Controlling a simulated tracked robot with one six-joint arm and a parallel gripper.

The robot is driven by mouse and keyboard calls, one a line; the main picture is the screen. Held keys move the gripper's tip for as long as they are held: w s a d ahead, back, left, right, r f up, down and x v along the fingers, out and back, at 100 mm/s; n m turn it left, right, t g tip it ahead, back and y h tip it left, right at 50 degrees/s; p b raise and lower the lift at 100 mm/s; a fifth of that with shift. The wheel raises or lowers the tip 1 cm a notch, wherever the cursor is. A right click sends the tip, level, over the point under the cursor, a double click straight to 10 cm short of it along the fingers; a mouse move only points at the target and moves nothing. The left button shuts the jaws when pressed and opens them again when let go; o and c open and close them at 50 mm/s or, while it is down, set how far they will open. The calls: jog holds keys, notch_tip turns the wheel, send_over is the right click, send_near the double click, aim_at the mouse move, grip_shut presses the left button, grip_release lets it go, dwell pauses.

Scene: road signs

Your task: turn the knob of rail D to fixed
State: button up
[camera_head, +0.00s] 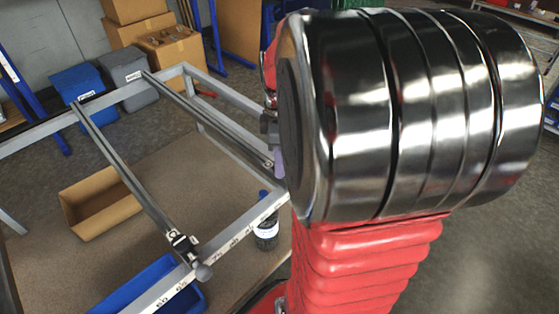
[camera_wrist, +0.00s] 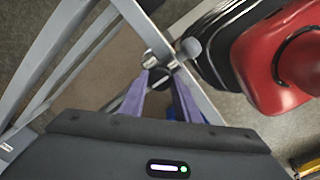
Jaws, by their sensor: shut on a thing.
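A grey metal frame carries two long rails. In the head view the nearer rail (camera_head: 135,182) ends in a dark clamp with a grey round knob (camera_head: 203,272) at the front bar. The farther rail (camera_head: 215,122) ends beside my gripper (camera_head: 277,158), which is mostly hidden by my arm. In the wrist view my gripper (camera_wrist: 164,68) has its purple fingers shut on the small metal knob part at the rail's end (camera_wrist: 160,60). A grey round end piece (camera_wrist: 190,47) sits just right of the fingertips. I cannot read which rail is D or the knob's setting.
A blue bin (camera_head: 165,285) and an open cardboard box (camera_head: 100,203) stand below the frame. A dark bottle (camera_head: 266,234) stands by the front bar. Blue and grey bins (camera_head: 127,78) and cardboard boxes (camera_head: 170,48) stand behind.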

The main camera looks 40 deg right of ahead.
jog(key=m, duration=0.4)
jog(key=shift+m, duration=0.4)
jog(key=m, duration=0.4)
jog(key=shift+m, duration=0.3)
jog(key=m, duration=0.7)
jog(key=shift+m, duration=0.4)
jog(key=o, duration=1)
jog(key=shift+o, duration=0.2)
